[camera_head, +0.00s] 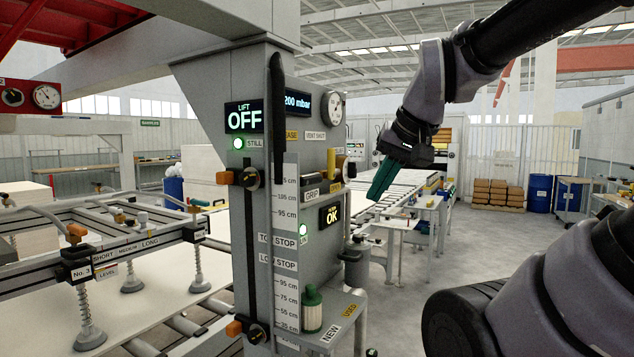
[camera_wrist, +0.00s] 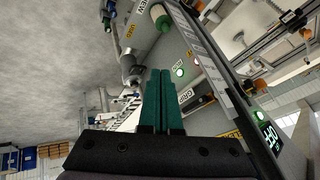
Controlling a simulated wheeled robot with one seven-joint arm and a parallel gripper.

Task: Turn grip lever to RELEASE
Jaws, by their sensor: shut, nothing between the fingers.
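The grey column (camera_head: 260,80) carries a GRIP plate (camera_head: 312,194) and a yellow label, partly hidden, ending in "EASE" (camera_head: 291,135). I cannot tell which of these parts is the grip lever. My gripper (camera_head: 375,196) has teal fingers, pressed together and empty, pointing down to the right of the column, apart from it in the picture. In the wrist view the shut fingers (camera_wrist: 161,72) lie in front of the column's labelled face.
A lit OK display (camera_head: 330,215) sits below the GRIP plate. A gauge (camera_head: 334,108) is above it. A small shelf (camera_head: 345,308) with a green bottle (camera_head: 312,310) juts from the column's base. Suction cups (camera_head: 90,335) hang at left. Open floor lies to the right.

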